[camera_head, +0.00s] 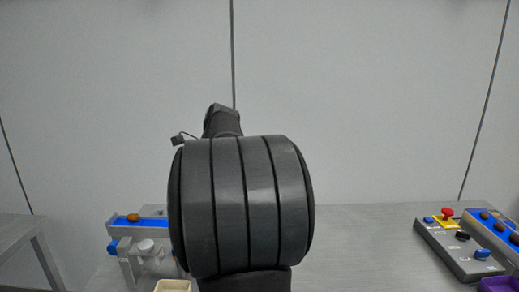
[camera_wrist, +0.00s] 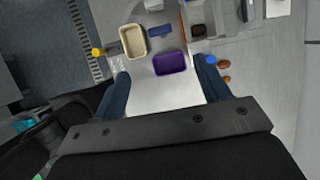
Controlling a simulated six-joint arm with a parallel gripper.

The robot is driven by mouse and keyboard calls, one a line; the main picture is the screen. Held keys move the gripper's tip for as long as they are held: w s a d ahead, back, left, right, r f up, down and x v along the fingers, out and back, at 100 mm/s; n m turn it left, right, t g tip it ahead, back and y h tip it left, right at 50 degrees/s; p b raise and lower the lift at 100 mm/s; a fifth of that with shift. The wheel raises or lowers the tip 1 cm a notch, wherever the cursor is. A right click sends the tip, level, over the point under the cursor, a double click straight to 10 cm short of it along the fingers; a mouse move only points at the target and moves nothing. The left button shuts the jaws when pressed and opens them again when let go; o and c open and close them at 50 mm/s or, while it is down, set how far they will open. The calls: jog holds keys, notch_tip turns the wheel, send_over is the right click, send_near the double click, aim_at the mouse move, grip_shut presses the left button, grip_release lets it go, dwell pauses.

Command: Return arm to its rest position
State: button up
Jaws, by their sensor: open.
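My gripper (camera_wrist: 161,73) shows in the wrist view with its two dark blue fingers spread apart and nothing between them. Beyond the fingertips lie a purple tray (camera_wrist: 170,72) and a cream tray (camera_wrist: 124,42), and both look empty. In the head view my own dark, thick arm link fills the middle and hides much of the bench; I cannot make out the gripper there. A brown date (camera_head: 133,217) lies on a blue strip (camera_head: 153,223) at the left.
A grey control box (camera_head: 450,251) with a red button (camera_head: 447,212) stands at the right, beside a blue strip with several dates. The purple tray's corner (camera_head: 497,285) and the cream tray's rim (camera_head: 172,283) show at the bottom. Bare bench (camera_head: 365,240) lies between.

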jog(key=x, duration=1.7)
jog(key=shift+w+n, duration=0.1)
jog(key=shift+n, duration=0.4)
jog(key=v, duration=1.8)
jog(key=a+f+m, duration=0.1)
jog(key=a+f, duration=0.3)
jog(key=f, duration=0.5)
jog(key=shift+f, duration=0.1)
